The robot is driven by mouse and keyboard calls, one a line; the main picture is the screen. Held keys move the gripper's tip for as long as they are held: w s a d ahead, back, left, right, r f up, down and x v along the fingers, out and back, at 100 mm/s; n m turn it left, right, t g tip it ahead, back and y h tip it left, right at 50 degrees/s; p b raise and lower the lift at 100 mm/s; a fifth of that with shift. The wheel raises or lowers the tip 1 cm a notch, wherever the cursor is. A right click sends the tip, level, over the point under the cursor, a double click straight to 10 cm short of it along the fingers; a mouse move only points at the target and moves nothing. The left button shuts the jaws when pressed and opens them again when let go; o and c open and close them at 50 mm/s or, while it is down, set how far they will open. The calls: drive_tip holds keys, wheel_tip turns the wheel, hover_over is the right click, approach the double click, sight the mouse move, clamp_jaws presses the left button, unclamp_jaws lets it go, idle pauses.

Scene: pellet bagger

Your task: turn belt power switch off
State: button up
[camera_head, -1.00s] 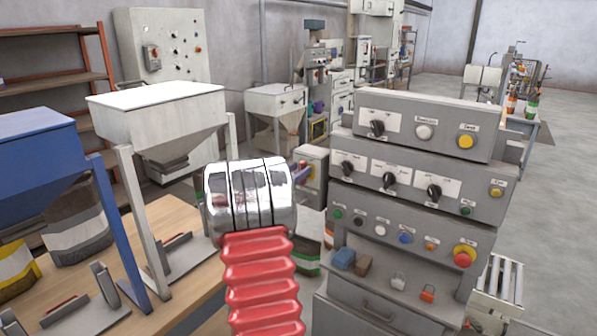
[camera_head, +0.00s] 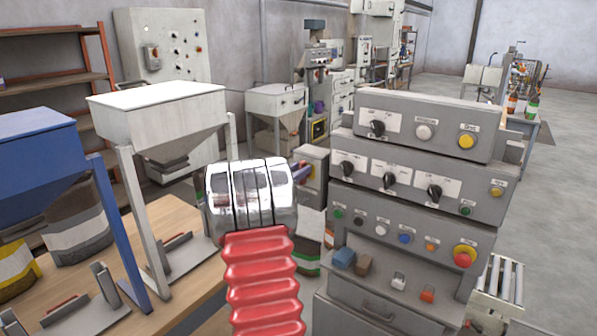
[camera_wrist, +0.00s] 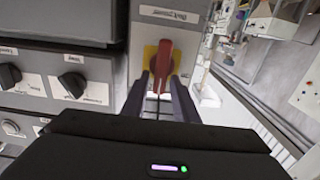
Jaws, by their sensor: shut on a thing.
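In the wrist view, a red rotary handle on a yellow plate, the belt power switch (camera_wrist: 162,62), sits on a grey box face under a small label too blurred to read fully. My gripper (camera_wrist: 161,84) is directly in front of it, its two dark fingers on either side of the red handle and shut on it. The handle points up and down in that view. In the head view, my arm covers much of the switch box (camera_head: 312,172), and only a bit of my gripper (camera_head: 301,172) shows past the chrome joint.
A grey control console (camera_head: 420,190) with black knobs and coloured buttons stands at the right. White (camera_head: 160,115) and blue (camera_head: 35,145) hoppers stand by a wooden bench (camera_head: 185,215) at the left. In the wrist view, black knobs (camera_wrist: 72,84) lie left of the switch.

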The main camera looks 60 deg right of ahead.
drive_tip(key=shift+w+n, duration=0.1)
drive_tip(key=shift+n, duration=0.3)
drive_tip(key=n, duration=0.2)
drive_tip(key=w+n, duration=0.1)
drive_tip(key=n, duration=0.2)
drive_tip(key=shift+d+f, duration=0.1)
drive_tip(key=shift+f, duration=0.1)
drive_tip(key=n, duration=0.4)
drive_tip(key=shift+w+f+n, duration=0.4)
drive_tip(key=shift+f+n, duration=0.15)
drive_tip(key=shift+n, duration=1)
drive_tip(key=shift+f+n, duration=0.25)
drive_tip(key=shift+n, duration=1.05)
drive_tip(key=shift+w+f+n, duration=0.1)
drive_tip(key=shift+f+n, duration=0.15)
drive_tip(key=shift+n, duration=1)
drive_tip(key=shift+s, duration=0.1)
drive_tip(key=shift+c, duration=0.2)
drive_tip(key=o, duration=0.7)
drive_tip(key=shift+d, duration=0.1)
drive_tip(key=shift+o, duration=0.6)
drive_tip(key=shift+r, duration=0.1)
